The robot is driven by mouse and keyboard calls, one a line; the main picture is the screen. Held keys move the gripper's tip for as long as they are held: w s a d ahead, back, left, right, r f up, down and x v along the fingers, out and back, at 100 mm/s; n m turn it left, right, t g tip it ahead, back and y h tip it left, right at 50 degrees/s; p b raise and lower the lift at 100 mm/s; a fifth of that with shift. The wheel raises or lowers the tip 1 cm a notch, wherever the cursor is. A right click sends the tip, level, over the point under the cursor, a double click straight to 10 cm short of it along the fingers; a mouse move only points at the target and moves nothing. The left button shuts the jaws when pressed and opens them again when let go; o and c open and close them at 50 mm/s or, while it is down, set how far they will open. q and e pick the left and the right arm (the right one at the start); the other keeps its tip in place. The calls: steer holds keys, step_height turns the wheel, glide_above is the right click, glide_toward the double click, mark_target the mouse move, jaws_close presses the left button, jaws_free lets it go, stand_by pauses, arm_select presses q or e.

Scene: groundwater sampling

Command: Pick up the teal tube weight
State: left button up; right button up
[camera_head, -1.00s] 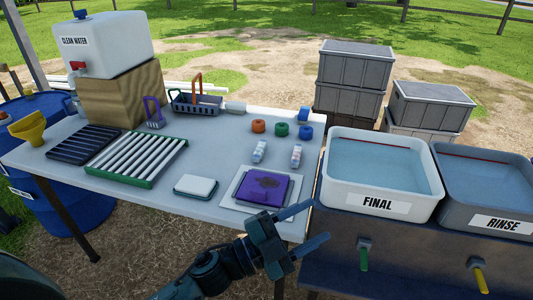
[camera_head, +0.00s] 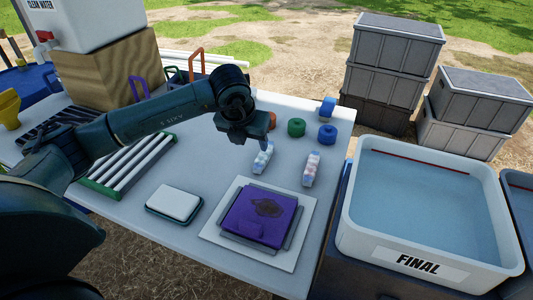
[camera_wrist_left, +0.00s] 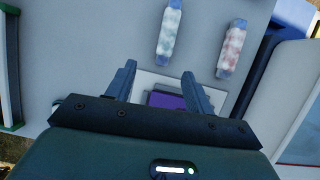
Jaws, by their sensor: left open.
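A small pale tube with teal speckles and blue ends (camera_head: 263,158) lies on the grey table; I take it as the teal tube weight. It also shows in the left wrist view (camera_wrist_left: 169,28), beyond the fingertips. A similar tube with red speckles (camera_head: 311,169) lies to its right, also in the left wrist view (camera_wrist_left: 232,48). My left gripper (camera_head: 256,143) is over the table beside the teal tube and partly covers its far end. In the wrist view its two fingers (camera_wrist_left: 159,68) are apart with nothing between them. My right gripper is not in view.
A purple pad (camera_head: 260,216) on a white board and a white block in a dark tray (camera_head: 174,203) lie nearer. Green (camera_head: 296,127) and blue (camera_head: 327,134) rolls stand behind. The FINAL basin (camera_head: 430,200) stands right of the table. A green-framed rack (camera_head: 105,190) is at left.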

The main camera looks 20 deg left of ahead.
arm_select(q)
glide_above(260, 161)
steer(key=s, duration=0.2)
steer(key=f, duration=0.4)
steer(key=shift+s+a+f, duration=0.1)
steer(key=shift+s+a, duration=0.05)
steer(key=shift+a, duration=0.15)
steer(key=shift+d+p+x, duration=0.2)
steer(key=shift+p+x, duration=0.05)
steer(key=shift+x, duration=1.05)
steer(key=shift+d+p+x, duration=0.2)
steer(key=shift+d+x, duration=0.05)
steer(key=shift+x, duration=1.1)
steer(key=shift+s, duration=0.1)
